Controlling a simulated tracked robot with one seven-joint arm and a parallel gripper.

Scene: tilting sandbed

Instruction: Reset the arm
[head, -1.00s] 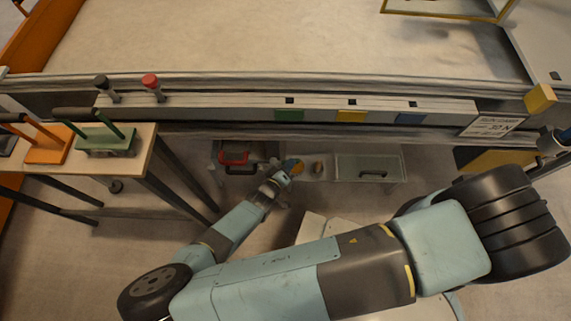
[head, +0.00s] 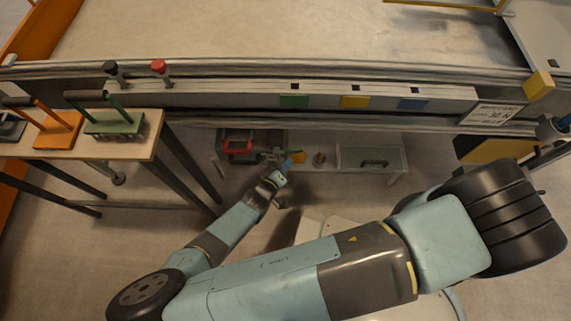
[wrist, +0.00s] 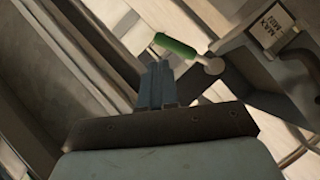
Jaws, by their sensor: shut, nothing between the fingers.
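My arm reaches from the lower right of the head view to the left and then up toward a low shelf under the sandbed's front rail. My gripper (head: 285,166) is small there, just in front of the shelf. In the wrist view its two blue-grey fingers (wrist: 158,83) are together with nothing between them. A green bar (wrist: 176,45) shows just beyond the fingertips, beside a round grey knob (wrist: 213,65). I cannot tell whether the fingers touch the bar.
The sandbed (head: 270,35) spans the back behind its front rail (head: 230,98). The low shelf holds a red-handled case (head: 238,146) and a glass-topped box (head: 372,158). A side bench (head: 140,148) with green and orange handled tools stands left. A yellow-black block (head: 495,149) is right.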

